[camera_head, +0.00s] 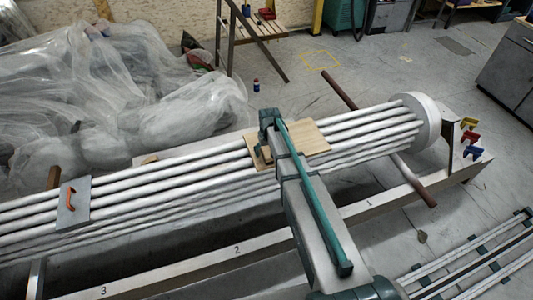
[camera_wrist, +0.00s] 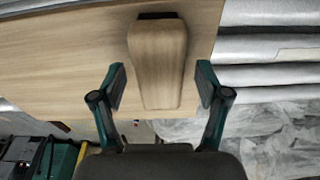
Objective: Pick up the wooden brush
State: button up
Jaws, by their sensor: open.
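The wooden brush (camera_wrist: 158,62) shows in the wrist view as a light brown wooden block with a tapered body and a dark strip at its top edge. It lies on a light wooden board (camera_wrist: 60,60), which rests on the silver pipes in the head view (camera_head: 310,138). My gripper (camera_wrist: 161,85) is open, with one teal-and-black finger on each side of the brush's near end and a gap showing on both sides. In the head view my arm and gripper cover most of the brush, so I cannot make it out clearly there.
Several long silver pipes (camera_head: 150,183) run across the scene to a round white end (camera_head: 422,118). A grey plate with an orange handle (camera_head: 72,203) sits on the pipes at the left. Plastic sheeting (camera_head: 110,90) lies behind. A brown rod (camera_head: 340,90) sticks out beyond the pipes.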

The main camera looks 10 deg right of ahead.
jog(key=shift+f, duration=0.25)
dwell(0.4)
jog(key=c, duration=1.3)
jog(key=shift+r, duration=0.1)
jog(key=shift+r, duration=0.7)
jog(key=s+r+b, duration=0.1)
jog(key=s+r, duration=0.4)
jog(key=r, duration=0.3)
jog(key=shift+s+a+r, duration=0.2)
jog(key=shift+s+a, duration=0.1)
jog(key=shift+s, duration=0.1)
jog(key=s+r+b, duration=0.1)
jog(key=s+r, duration=0.2)
jog(key=s, duration=0.5)
jog(key=shift+a+r, duration=0.25)
jog(key=shift+a, duration=0.2)
